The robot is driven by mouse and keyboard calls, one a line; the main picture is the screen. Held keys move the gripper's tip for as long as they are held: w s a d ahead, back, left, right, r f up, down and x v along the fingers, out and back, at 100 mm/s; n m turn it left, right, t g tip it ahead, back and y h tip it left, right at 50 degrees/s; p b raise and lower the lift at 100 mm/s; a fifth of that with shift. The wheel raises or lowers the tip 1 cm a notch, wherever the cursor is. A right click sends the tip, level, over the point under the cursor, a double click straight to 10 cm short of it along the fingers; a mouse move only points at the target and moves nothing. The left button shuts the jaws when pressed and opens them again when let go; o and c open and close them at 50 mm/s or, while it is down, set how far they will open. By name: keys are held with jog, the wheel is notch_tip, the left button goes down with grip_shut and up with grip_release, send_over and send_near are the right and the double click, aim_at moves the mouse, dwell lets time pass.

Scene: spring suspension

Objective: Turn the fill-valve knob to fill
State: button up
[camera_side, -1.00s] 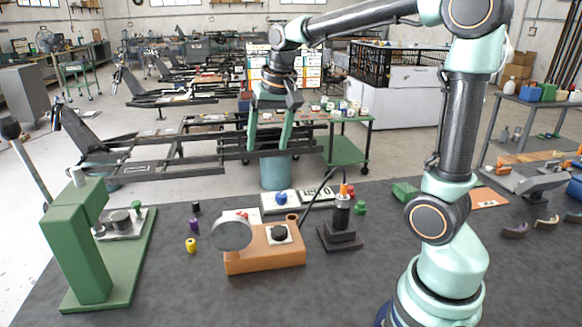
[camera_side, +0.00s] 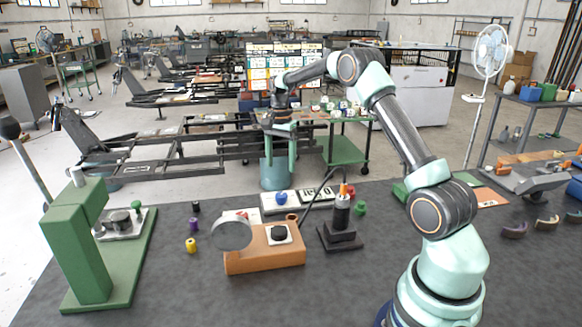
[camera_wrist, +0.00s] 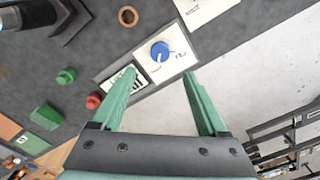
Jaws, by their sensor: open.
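The blue knob (camera_side: 281,198) stands on a white plate (camera_side: 269,208) at the back edge of the dark bench, in the middle of the side view. In the wrist view the knob (camera_wrist: 160,51) shows a pale pointer mark, with small lettering beside it too fine to read surely. My gripper (camera_side: 280,168) is open, fingers pointing down, above and behind the knob in the side view. In the wrist view the open fingers of my gripper (camera_wrist: 160,77) are on either side of the knob's line, short of it. Nothing is between them.
A display with large characters (camera_side: 318,194) adjoins the knob plate; my left finger partly covers it in the wrist view. A dark stand (camera_side: 341,225) and an orange block with a round disc (camera_side: 264,256) are nearer. A red button-like part (camera_wrist: 94,99) lies near the display.

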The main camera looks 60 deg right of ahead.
aim_at(281, 195)
notch_tip(281, 195, down, 10)
jog(key=shift+f, duration=0.15)
dwell(0.3)
grip_shut()
